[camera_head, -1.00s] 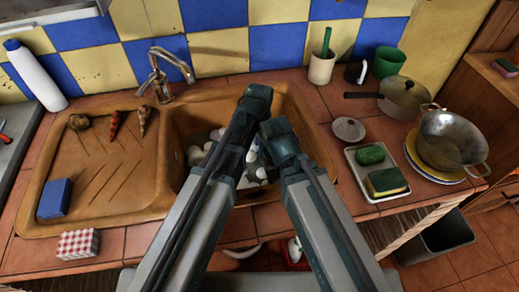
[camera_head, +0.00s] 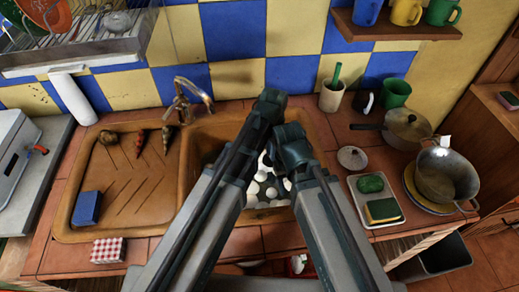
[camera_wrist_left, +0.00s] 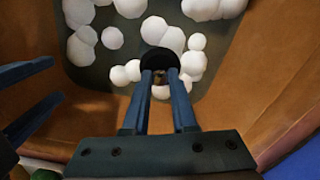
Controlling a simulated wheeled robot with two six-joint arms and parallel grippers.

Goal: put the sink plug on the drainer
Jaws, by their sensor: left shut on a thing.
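The sink plug (camera_wrist_left: 157,58) is a dark round disc. In the left wrist view my left gripper (camera_wrist_left: 161,76) is shut on it, above the foam in the basin. The drainer (camera_head: 125,190) is the grooved brown board left of the basin in the head view. The basin (camera_head: 320,130) is partly covered by my arms, which hide the plug and most of both grippers in the head view. My right gripper (camera_wrist_left: 52,82) shows at the left edge of the left wrist view, its two fingers apart and empty.
Several small brown and red objects (camera_head: 138,138) lie along the drainer's back edge. A blue box (camera_head: 86,208) lies at its front left. The tap (camera_head: 185,95) stands behind the basin. White foam (camera_head: 265,190) fills part of the basin. The drainer's middle is clear.

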